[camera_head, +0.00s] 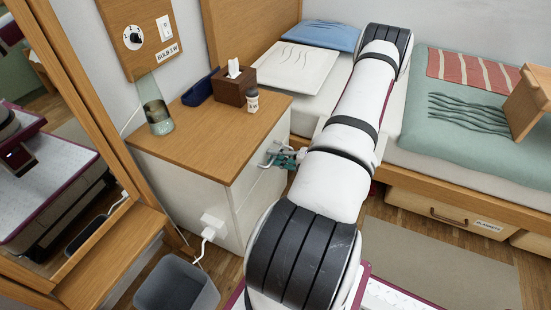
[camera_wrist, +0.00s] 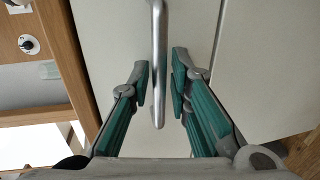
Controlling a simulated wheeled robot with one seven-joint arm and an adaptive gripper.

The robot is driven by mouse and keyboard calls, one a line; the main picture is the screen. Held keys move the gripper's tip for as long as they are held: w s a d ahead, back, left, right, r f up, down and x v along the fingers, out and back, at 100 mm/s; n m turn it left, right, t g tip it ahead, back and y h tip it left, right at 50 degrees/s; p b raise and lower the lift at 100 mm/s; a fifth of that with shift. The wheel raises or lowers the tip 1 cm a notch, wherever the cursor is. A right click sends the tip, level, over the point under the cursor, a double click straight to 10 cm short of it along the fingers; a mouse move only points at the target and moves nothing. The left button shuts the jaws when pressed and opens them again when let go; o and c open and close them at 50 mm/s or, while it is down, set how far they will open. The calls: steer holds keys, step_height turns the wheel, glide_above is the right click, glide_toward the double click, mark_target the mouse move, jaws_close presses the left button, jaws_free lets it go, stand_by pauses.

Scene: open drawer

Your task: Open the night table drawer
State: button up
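The night table (camera_head: 190,135) stands left of centre in the head view, with a wooden top and pale sides. Its pale drawer front (camera_wrist: 190,25) fills the middle of the wrist view and looks flush, with a seam beside it. A metal bar handle (camera_wrist: 158,60) runs between the two green and grey fingers of my gripper (camera_wrist: 160,85). The fingers are open, one on each side of the bar, with visible gaps. In the head view my gripper (camera_head: 283,157) is at the front of the night table; my arm partly hides that area.
A tissue box (camera_head: 230,90), a small bottle (camera_head: 252,101), a blue case (camera_head: 199,92) and a glass (camera_head: 157,117) stand on the top. A grey bin (camera_head: 177,290) and a plugged-in cord are below. The bed (camera_head: 480,185) is at the right.

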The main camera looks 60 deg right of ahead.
steer(key=shift+w, duration=0.1)
jaws_close()
steer(key=f+v, duration=0.2)
steer(key=v, duration=0.9)
steer(key=f+v, duration=0.2)
steer(key=v, duration=1)
steer(key=shift+s+f, duration=0.2)
steer(key=shift+s, duration=0.45)
jaws_free()
